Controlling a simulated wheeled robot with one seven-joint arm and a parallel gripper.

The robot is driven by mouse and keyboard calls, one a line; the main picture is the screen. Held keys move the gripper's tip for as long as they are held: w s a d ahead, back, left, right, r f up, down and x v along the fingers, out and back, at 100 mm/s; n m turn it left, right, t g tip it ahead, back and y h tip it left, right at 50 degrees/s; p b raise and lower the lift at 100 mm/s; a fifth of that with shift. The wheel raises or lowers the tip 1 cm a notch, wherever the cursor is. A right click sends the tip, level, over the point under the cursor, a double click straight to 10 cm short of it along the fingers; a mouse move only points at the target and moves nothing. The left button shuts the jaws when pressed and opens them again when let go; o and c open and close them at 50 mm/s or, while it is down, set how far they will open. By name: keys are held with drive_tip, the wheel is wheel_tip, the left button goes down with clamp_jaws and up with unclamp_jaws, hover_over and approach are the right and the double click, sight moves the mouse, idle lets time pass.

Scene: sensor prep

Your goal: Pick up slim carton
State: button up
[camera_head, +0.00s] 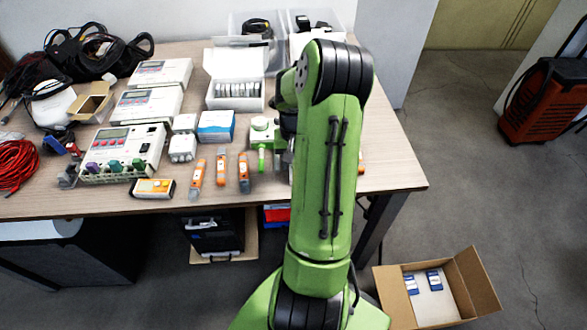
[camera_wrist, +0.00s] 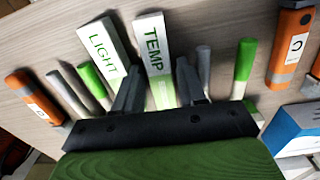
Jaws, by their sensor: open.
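Two slim white cartons with green lettering lie on the wooden table in the wrist view. One is marked LIGHT (camera_wrist: 104,42) and the other TEMP (camera_wrist: 153,42); the frames do not tell which is meant. My gripper (camera_wrist: 159,66) is open, its two dark fingers on either side of the TEMP carton's lower part. The LIGHT carton lies just left of the left finger. I cannot tell whether either finger touches a carton. In the head view my arm hides the fingers and both cartons.
Grey and green sticks (camera_wrist: 243,66) lie close on both sides. Orange tools (camera_wrist: 290,45) lie farther out, and a blue-white box (camera_wrist: 291,129) is at right. The head view shows meters (camera_head: 123,150) and white bins (camera_head: 255,55) on the table, and an open cardboard box (camera_head: 468,278) on the floor.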

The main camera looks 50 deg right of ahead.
drive_tip(key=shift+r, duration=0.15)
clamp_jaws()
